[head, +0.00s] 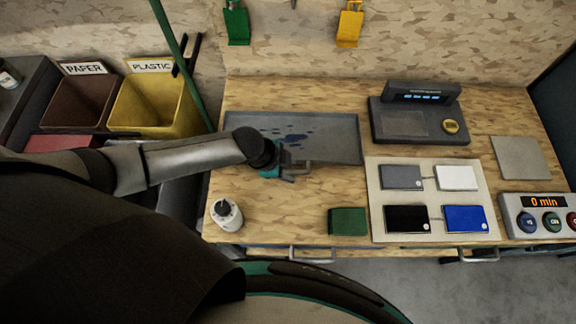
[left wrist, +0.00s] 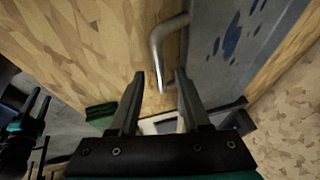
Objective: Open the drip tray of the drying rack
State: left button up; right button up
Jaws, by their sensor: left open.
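The drip tray is a flat dark grey tray (head: 335,135) with blue wet-looking spots, at the back left of the wooden worktop. A bar handle (head: 300,163) is at its front edge. My left gripper (head: 289,173) is at this handle, open. In the left wrist view the metal handle (left wrist: 157,45) curves down from the grey tray (left wrist: 205,50), and its lower end shows between the tips of my open left gripper (left wrist: 160,78). I cannot tell whether they touch. A dark gripper-like part of mine (left wrist: 30,130) shows at that view's left edge, probably my right gripper.
A pale board (head: 432,233) with several coloured cards, a scale (head: 390,122) and a timer panel (head: 548,230) are to the right. Paper (head: 78,100) and plastic (head: 150,105) bins stand left.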

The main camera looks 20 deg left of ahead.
pick_arm(q)
jog(key=shift+r, duration=0.1)
jog(key=p+v, duration=0.2)
jog(key=v, duration=1.3)
jog(key=shift+s, duration=0.1)
